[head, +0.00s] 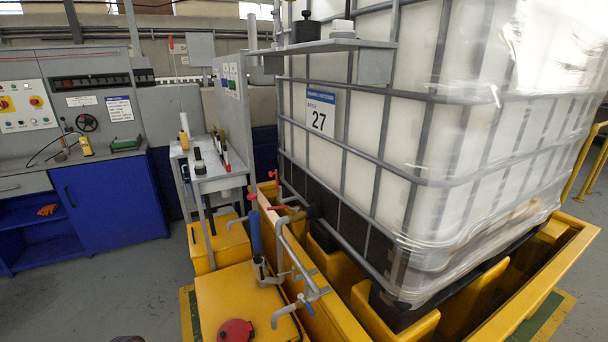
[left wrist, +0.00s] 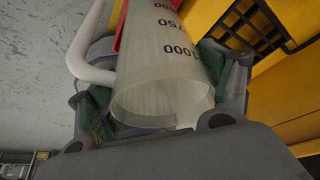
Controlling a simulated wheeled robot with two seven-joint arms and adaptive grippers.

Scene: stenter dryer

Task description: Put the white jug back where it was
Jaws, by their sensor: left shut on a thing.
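The white jug (left wrist: 165,70) fills the middle of the left wrist view, translucent, with black marks including 750 and 1000. The jug's far end is cut off by the picture edge. I cannot make out the jug or either gripper in the head view.
A large caged white tank (head: 370,130) labelled 27 stands in a yellow bund (head: 540,275). Pipes and red-handled valves (head: 275,208) are at its left. A small table (head: 225,183) holds bottles. A blue cabinet (head: 110,205) stands left; grey floor is clear before it.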

